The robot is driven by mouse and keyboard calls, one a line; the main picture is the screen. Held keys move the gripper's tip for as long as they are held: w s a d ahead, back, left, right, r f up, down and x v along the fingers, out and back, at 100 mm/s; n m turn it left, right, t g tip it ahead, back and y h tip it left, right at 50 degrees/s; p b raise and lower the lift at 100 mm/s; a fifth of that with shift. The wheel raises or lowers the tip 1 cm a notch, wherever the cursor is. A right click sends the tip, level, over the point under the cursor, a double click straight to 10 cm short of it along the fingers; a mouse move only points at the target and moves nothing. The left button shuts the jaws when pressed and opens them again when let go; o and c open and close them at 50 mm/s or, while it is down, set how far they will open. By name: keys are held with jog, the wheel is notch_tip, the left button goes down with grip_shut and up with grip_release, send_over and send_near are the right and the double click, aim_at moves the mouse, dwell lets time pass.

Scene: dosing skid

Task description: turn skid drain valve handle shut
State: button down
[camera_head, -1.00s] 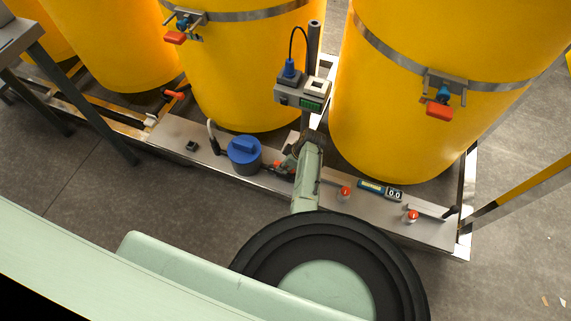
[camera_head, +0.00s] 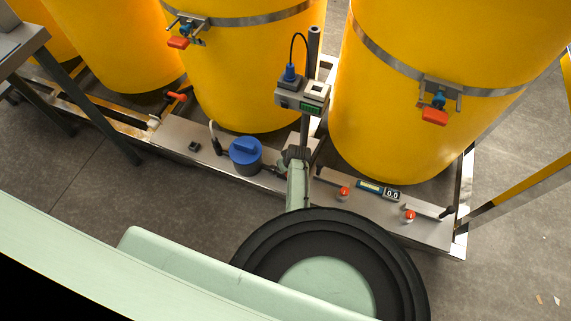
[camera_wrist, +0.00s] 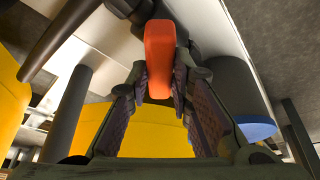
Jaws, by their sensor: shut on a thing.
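The skid drain valve handle is an orange-red lever (camera_wrist: 159,58) in the wrist view. It stands between the two dark fingers of my gripper (camera_wrist: 160,88), which are closed on its sides. In the head view, my gripper (camera_head: 296,154) is a dark shape low beside the grey post, at the skid deck. My arm and gripper hide most of the handle there, so its angle cannot be told in that view.
A blue-topped pump (camera_head: 246,152) stands just left of my gripper. Red buttons (camera_head: 344,192) and a small display (camera_head: 378,190) are to the right on the steel deck (camera_head: 428,228). Large yellow tanks (camera_head: 415,130) rise behind. A grey post (camera_head: 305,130) carries a control box (camera_head: 302,97).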

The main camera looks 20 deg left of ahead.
jog(key=m, duration=0.2)
jog(key=m+h, duration=0.1)
jog(key=m, duration=0.1)
jog(key=shift+a+m+t+h, duration=0.15)
jog(key=shift+m+t+h, duration=0.15)
jog(key=shift+t, duration=0.1)
jog(key=shift+s+m+h+b, duration=0.15)
jog(key=shift+m+h, duration=0.35)
jog(key=shift+m, duration=0.75)
jog(key=shift+w+m+h+b, duration=0.15)
jog(key=shift+m+h, duration=0.35)
jog(key=shift+m, duration=0.75)
jog(key=shift+s, duration=0.1)
jog(key=c, duration=1.4)
grip_release()
jog(key=shift+c, duration=0.2)
jog(key=shift+r+t, duration=0.1)
jog(key=shift+t, duration=0.2)
jog(key=v, duration=1.1)
jog(key=shift+s+r, duration=0.15)
jog(key=shift+r, duration=0.25)
